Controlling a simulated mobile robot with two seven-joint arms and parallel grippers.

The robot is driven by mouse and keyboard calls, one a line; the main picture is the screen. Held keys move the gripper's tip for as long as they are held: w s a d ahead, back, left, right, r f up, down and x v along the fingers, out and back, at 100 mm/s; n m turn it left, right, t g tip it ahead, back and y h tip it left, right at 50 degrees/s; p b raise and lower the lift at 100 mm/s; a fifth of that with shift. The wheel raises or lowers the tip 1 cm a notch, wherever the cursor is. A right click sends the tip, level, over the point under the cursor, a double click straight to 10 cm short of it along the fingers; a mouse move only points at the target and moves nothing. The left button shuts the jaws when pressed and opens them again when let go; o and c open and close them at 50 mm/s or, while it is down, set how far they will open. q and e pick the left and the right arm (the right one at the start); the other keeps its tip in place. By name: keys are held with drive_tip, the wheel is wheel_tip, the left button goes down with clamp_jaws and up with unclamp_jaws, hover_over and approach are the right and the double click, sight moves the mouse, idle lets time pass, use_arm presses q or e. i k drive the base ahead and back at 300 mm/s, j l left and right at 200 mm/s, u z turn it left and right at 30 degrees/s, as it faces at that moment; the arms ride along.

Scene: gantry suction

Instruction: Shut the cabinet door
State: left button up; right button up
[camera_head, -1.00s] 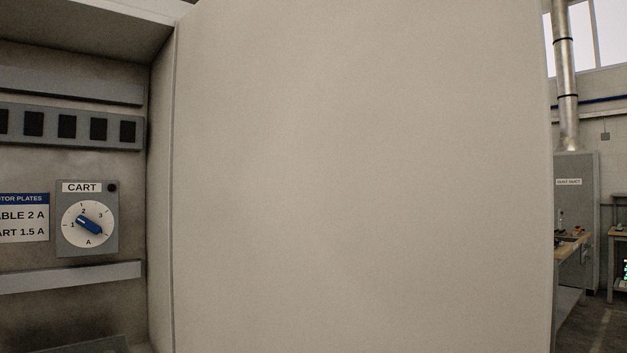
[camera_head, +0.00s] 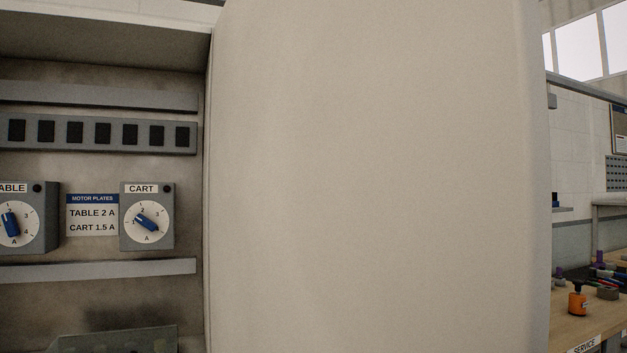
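The cabinet door (camera_head: 375,180) stands open and fills the middle of the head view as a large plain beige panel. It meets the cabinet along a vertical line at its left side. The cabinet interior (camera_head: 85,290) shows at the left. Inside are a CART dial (camera_head: 147,221) with a blue knob, a TABLE dial (camera_head: 15,226) partly cut off by the frame edge, and a motor plates label (camera_head: 92,214) between them. Neither of my grippers is in view. Any handle on the door is not visible.
Right of the door's free edge, a wooden service bench (camera_head: 600,320) holds an orange tool (camera_head: 577,298) and other small items. A wall with windows (camera_head: 600,45) lies behind. The door hides the space behind it.

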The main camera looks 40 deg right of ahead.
sight(381, 180)
drive_tip(key=k+l, duration=0.1)
drive_tip(key=l, duration=0.25)
drive_tip(key=k+l, duration=0.1)
drive_tip(key=l, duration=0.2)
drive_tip(key=k+l, duration=0.15)
drive_tip(key=l, duration=0.2)
drive_tip(key=k+l, duration=0.1)
drive_tip(key=l, duration=0.2)
